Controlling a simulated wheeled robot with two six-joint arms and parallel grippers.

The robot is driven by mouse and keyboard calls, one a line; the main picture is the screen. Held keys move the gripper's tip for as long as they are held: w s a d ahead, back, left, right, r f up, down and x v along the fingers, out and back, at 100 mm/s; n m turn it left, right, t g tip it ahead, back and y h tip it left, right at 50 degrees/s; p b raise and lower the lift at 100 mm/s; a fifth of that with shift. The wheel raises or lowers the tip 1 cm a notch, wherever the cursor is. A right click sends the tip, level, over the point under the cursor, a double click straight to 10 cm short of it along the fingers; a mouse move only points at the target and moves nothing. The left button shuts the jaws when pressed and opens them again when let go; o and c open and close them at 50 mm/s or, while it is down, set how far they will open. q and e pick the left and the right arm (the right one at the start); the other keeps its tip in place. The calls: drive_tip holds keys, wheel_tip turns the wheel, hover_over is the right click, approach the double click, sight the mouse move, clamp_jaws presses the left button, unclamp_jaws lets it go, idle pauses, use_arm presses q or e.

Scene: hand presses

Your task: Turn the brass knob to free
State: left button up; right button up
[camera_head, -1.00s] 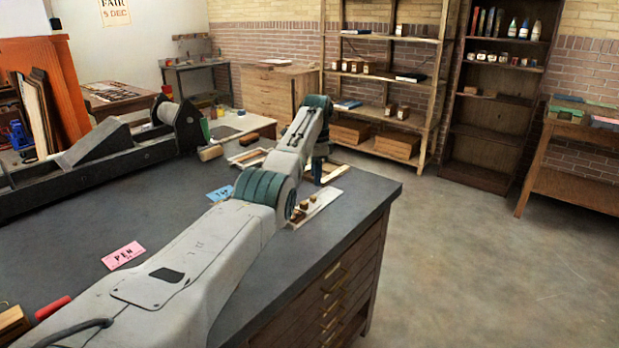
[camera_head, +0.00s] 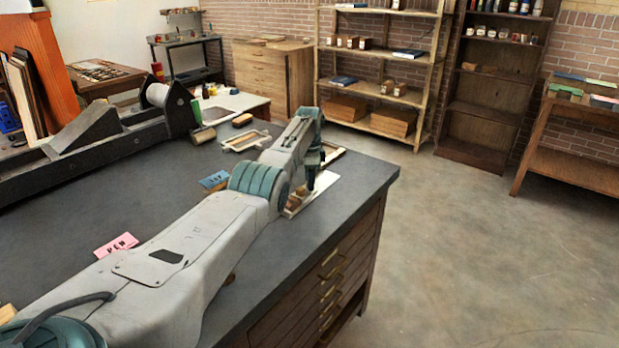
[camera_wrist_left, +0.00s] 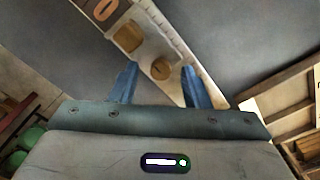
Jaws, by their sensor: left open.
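A round brass knob (camera_wrist_left: 160,68) with a small dark mark sits on a pale board (camera_wrist_left: 178,50) in the left wrist view. A square brass-coloured block (camera_wrist_left: 127,38) is beside it on the same board. My left gripper (camera_wrist_left: 158,82) is open, its two blue fingers on either side of the knob's near side in the picture; contact cannot be told. In the head view my left gripper (camera_head: 311,186) points down over the board (camera_head: 325,186) at the bench's right end, and my arm hides most of the fittings. My right gripper is not in view.
The dark bench top (camera_head: 330,235) is clear in front of the board. A pink card (camera_head: 116,245) and a blue card (camera_head: 214,180) lie left of my arm. A wooden frame (camera_head: 246,140) lies behind it. A long dark press (camera_head: 110,135) stands at the left.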

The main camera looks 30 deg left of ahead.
use_arm(q)
drive_tip(key=shift+f, duration=0.2)
clamp_jaws()
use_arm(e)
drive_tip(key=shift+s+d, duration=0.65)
